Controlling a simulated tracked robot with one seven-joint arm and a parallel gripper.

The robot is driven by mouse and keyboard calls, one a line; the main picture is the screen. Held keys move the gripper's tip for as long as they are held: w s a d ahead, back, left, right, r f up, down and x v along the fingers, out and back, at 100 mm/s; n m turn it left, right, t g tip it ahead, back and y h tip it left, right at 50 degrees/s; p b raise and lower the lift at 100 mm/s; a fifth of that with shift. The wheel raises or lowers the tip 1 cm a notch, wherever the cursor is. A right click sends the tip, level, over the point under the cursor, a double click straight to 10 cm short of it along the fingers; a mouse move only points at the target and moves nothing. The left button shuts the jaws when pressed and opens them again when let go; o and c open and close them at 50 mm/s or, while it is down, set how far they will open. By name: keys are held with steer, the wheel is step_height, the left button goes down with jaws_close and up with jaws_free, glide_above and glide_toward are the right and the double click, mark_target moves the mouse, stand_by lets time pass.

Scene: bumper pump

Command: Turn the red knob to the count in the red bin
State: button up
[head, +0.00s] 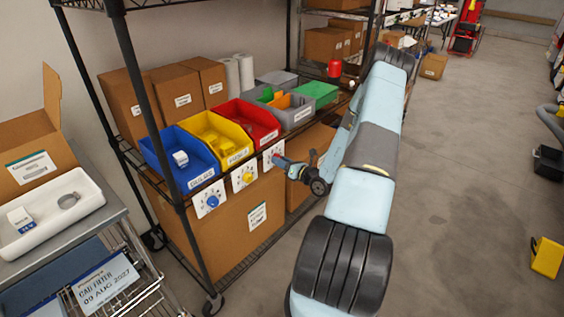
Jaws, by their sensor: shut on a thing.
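The red bin (247,121) sits on the rack shelf, to the right of the yellow bin; I cannot make out how many things lie in it. Below its front edge hangs a white dial plate (268,152) with marks around it. My gripper (279,161) reaches in from the right and is shut at this plate, on the red knob. The knob is mostly hidden by the fingers, so its pointer and setting cannot be read.
A blue bin (171,166) and yellow bin (214,143) stand to the left, above a blue knob (212,201) and a yellow knob (247,178). Cardboard boxes (262,217) fill the lower shelf. A black rack post (178,205) stands in front. Floor at right is mostly clear.

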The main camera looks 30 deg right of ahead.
steer(key=n, duration=0.6)
steer(key=shift+d+f+n, duration=0.1)
steer(key=shift+d+n, duration=0.2)
stand_by(0.3)
steer(key=o, duration=0.8)
steer(key=shift+c, duration=0.2)
steer(key=shift+o, duration=1.4)
steer(key=shift+a, duration=0.15)
steer(key=v, duration=1.3)
steer(key=shift+s, duration=0.4)
